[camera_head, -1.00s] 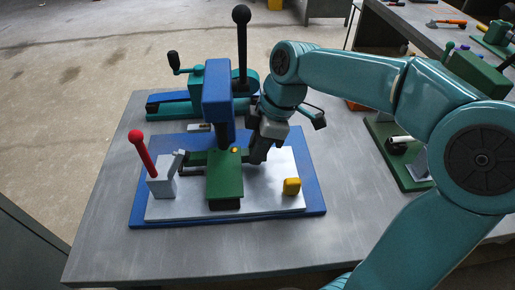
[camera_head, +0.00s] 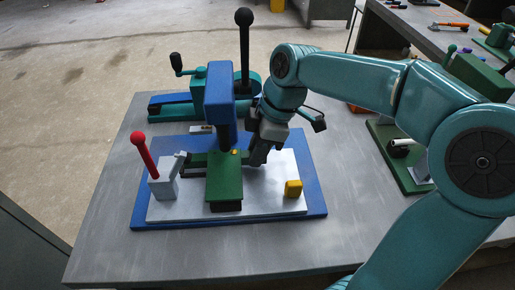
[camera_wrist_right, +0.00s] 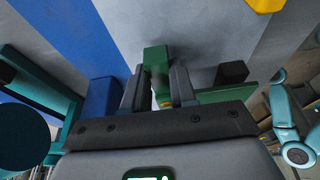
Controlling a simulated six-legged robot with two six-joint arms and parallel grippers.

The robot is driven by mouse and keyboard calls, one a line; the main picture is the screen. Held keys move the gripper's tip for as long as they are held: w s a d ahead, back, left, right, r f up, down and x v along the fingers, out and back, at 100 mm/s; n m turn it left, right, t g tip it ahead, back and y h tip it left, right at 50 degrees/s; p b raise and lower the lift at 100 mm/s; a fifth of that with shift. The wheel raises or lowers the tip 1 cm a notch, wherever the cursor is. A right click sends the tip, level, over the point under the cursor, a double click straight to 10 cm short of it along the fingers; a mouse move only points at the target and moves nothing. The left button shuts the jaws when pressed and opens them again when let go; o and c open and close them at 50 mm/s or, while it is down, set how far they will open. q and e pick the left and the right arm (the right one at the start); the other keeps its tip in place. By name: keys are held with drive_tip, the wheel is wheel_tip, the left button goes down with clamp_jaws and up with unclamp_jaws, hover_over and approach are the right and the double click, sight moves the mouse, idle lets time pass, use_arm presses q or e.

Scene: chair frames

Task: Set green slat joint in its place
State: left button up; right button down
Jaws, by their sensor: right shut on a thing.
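My right gripper (camera_head: 258,157) reaches down over the right side of the fixture, next to the blue upright (camera_head: 221,100). In the right wrist view its two fingers (camera_wrist_right: 158,90) are shut on a green piece (camera_wrist_right: 157,60), which I take to be the green slat joint. In the head view, the gripper and upright mostly hide this piece. A larger green block (camera_head: 224,182) with a dark underside stands in front of the upright; I cannot tell whether the held piece touches it. My left gripper is not in view.
The fixture has a pale plate (camera_head: 265,203) on a blue base (camera_head: 313,180). A teal device with a black-knobbed lever (camera_head: 244,50) stands behind. The front of the table (camera_head: 190,257) is bare.

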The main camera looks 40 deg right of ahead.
idle(0.6)
drive_tip(key=shift+f+b, duration=0.6)
drive_tip(key=shift+f, duration=0.05)
drive_tip(key=c, duration=0.5)
unclamp_jaws()
drive_tip(key=shift+r, duration=0.15)
wheel_tip(320, 180, up, 8)
drive_tip(key=p, duration=0.7)
drive_tip(key=shift+s+a, duration=0.1)
drive_tip(key=shift+s, duration=0.05)
